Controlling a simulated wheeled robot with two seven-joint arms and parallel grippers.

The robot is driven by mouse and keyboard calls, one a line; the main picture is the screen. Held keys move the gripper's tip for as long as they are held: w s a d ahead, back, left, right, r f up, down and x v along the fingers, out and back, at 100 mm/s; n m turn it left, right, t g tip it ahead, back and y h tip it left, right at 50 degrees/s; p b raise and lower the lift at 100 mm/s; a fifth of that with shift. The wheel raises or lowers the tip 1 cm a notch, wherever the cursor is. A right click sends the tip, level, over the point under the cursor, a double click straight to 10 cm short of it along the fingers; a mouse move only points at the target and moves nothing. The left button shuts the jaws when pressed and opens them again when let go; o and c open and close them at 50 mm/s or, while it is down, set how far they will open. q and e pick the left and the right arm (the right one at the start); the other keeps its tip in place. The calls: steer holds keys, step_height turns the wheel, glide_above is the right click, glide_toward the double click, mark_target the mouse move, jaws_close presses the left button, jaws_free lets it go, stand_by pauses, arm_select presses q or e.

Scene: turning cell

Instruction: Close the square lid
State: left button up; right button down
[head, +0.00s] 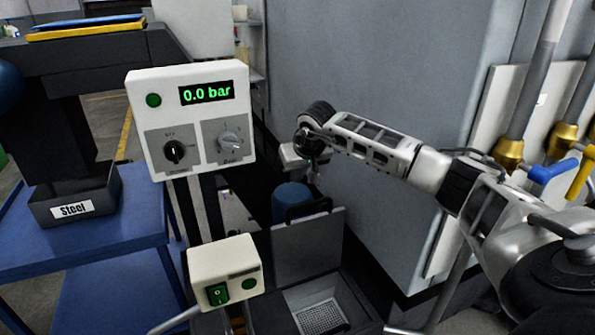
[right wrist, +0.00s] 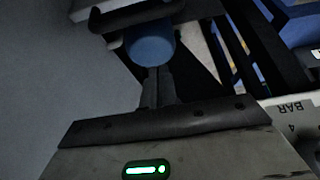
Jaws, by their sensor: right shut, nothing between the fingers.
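The square lid (head: 308,248) is a flat grey panel. It stands raised, nearly upright, at the back of an open dark box (head: 362,297) with a perforated grid (head: 320,316) inside. A dark piece shows at the lid's top edge. My right gripper (head: 314,176) is above and behind the lid, apart from it. In the right wrist view its two fingers (right wrist: 157,88) are together with nothing between them, in front of a blue rounded object (right wrist: 150,46). My left gripper is not in view.
A blue cylinder (head: 291,197) stands behind the lid. A panel reading 0.0 bar (head: 190,118) and a switch box (head: 225,271) stand left of it. A large grey cabinet (head: 375,100) is close behind my right arm. Pipes with valves (head: 508,152) are at right.

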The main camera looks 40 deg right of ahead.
step_height(320, 180, down, 6)
steer(key=s, duration=0.1)
steer(key=shift+a, duration=0.25)
stand_by(0.4)
steer(key=shift+s, duration=0.25)
